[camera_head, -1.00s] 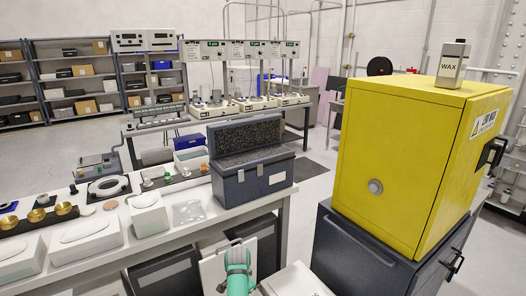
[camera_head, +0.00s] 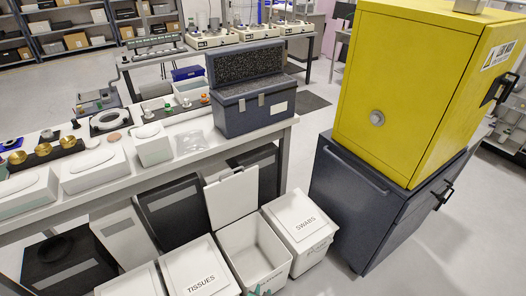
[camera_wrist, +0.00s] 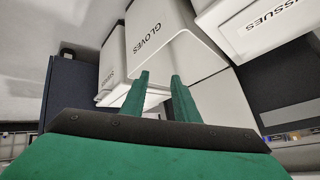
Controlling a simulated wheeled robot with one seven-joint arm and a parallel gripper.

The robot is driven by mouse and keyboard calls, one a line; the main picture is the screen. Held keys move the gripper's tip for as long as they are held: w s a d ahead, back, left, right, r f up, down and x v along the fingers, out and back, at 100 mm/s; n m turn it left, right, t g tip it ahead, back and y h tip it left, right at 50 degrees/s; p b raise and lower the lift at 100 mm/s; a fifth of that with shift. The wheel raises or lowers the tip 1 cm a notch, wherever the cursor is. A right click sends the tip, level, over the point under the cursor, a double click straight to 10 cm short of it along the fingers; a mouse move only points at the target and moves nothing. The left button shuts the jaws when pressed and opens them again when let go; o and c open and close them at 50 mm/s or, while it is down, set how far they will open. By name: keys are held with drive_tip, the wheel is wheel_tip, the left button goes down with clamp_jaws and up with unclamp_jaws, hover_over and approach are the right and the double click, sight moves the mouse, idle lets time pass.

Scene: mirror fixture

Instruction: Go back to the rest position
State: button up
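My gripper (camera_wrist: 160,76) shows in the wrist view with two green fingers apart and nothing between them. In the head view only its green tips (camera_head: 260,291) show at the bottom edge, in front of an open white bin (camera_head: 251,252). The bin's lid (camera_head: 232,197) stands raised at its back, and the inside that shows looks empty. In the wrist view a white surface lettered GLOVES (camera_wrist: 148,36) lies beyond the fingertips, apart from them as far as I can tell. The rest of my arm is hidden in the head view.
Closed bins marked TISSUES (camera_head: 201,270) and SWABS (camera_head: 302,226) flank the open bin. A white bench (camera_head: 185,151) with a dark blue case (camera_head: 250,107) stands behind. A yellow cabinet (camera_head: 405,92) sits on a dark cabinet (camera_head: 350,205) at right. Floor at the lower right is clear.

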drive_tip(key=s+r+n+t, duration=0.15)
drive_tip(key=s+r, duration=0.35)
drive_tip(key=s, duration=0.5)
drive_tip(key=s+r+n+t, duration=0.15)
drive_tip(key=s+r, duration=0.25)
drive_tip(key=s, duration=0.5)
drive_tip(key=s+r+n+t, duration=0.1)
drive_tip(key=s+r+t, duration=0.1)
drive_tip(key=s+r, duration=0.4)
drive_tip(key=s+r+n+t, duration=0.1)
drive_tip(key=s+r, duration=0.6)
drive_tip(key=r, duration=0.8)
drive_tip(key=shift+s+r+t, duration=0.25)
drive_tip(key=shift+r+t, duration=0.15)
